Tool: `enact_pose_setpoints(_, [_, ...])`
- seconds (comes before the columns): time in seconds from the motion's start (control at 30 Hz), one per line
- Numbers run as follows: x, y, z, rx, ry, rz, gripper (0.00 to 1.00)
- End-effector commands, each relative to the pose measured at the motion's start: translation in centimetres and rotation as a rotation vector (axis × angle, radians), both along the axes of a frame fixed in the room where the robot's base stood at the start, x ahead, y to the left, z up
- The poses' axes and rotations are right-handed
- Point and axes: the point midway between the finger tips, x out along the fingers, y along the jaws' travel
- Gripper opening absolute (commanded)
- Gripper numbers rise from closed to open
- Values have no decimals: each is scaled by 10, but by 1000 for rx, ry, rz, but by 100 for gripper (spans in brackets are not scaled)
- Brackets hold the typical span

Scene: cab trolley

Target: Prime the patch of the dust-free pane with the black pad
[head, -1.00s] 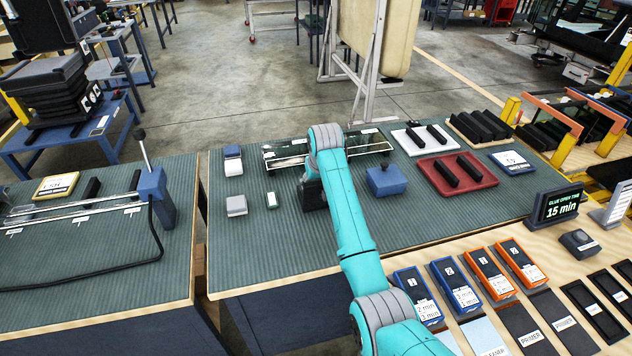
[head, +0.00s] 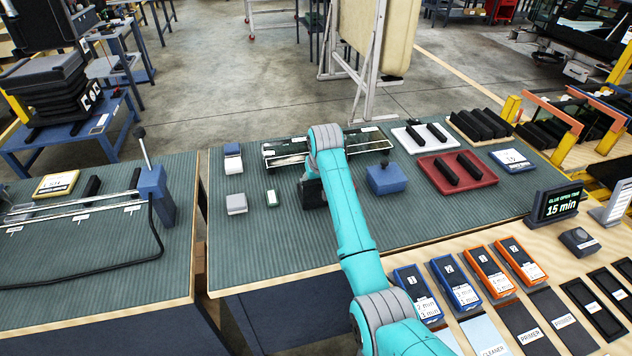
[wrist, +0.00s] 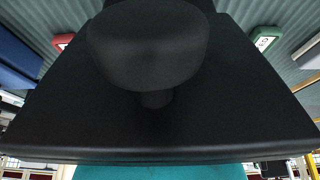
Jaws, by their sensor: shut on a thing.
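A long glass pane (head: 372,145) with small white labels lies toward the back of the middle bench. My arm hides its middle, and I cannot tell whether the glass carries dust or where its patch is. My gripper (head: 312,192) is on the near side of the pane, mostly hidden by my arm in the head view. It is shut on the black pad (wrist: 70,115), whose broad dark body and round knob fill most of the wrist view. Contact between pad and bench is hidden. A second glass pane (head: 70,208) lies on the left bench.
A blue block with a knob (head: 386,180) stands right of my arm. A grey block (head: 236,204) and a small green-edged tag (head: 272,198) lie to the left. A red tray (head: 480,179) with black bars is farther right. The bench front is clear.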

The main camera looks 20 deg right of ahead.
Motion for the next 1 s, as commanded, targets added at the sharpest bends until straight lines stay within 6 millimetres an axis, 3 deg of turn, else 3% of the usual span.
enact_pose_setpoints(0.27, [0, 0, 3, 0, 1, 0, 34])
enact_pose_setpoints(1.0, [0, 0, 55, 0, 0, 0, 34])
